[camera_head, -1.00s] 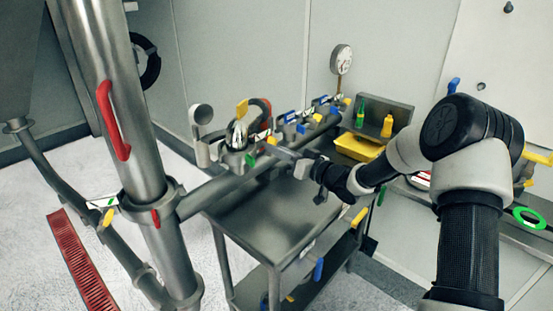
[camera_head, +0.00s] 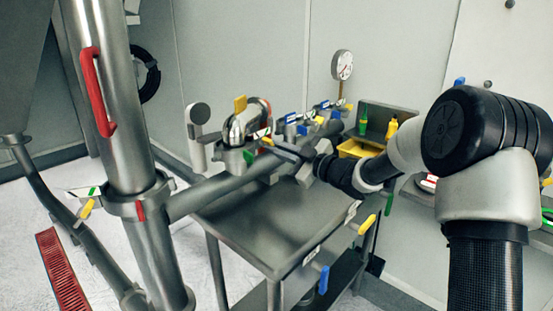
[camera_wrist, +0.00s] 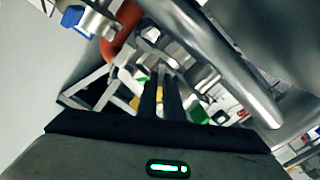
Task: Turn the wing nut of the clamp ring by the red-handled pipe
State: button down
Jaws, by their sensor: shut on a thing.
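The red-handled pipe (camera_head: 118,130) stands upright at the left of the head view, with its red handle (camera_head: 98,92). A metal clamp ring (camera_head: 160,197) goes around it, with a red tab in front and a small yellow lever (camera_head: 87,208) at its left. I cannot tell which part is its wing nut. My gripper (camera_head: 272,148) is well to the right of this ring, at a metal fitting (camera_head: 240,128) above the side pipe. In the wrist view my dark fingers (camera_wrist: 162,85) are close together, shut on a small part of the fitting; its shape is mostly hidden.
A grey metal cart (camera_head: 275,225) stands below the side pipe (camera_head: 215,188). A pressure gauge (camera_head: 342,65) and a yellow bin (camera_head: 358,148) are behind. A red floor grate (camera_head: 62,270) lies at the left. A large tube (camera_wrist: 225,60) passes close by my fingers.

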jog(key=shift+n+b, duration=0.85)
jog(key=shift+n, duration=0.15)
jog(key=c, duration=1.9)
grip_release()
jog(key=p+v, duration=0.2)
jog(key=v, duration=1.5)
jog(key=shift+s+d, duration=0.2)
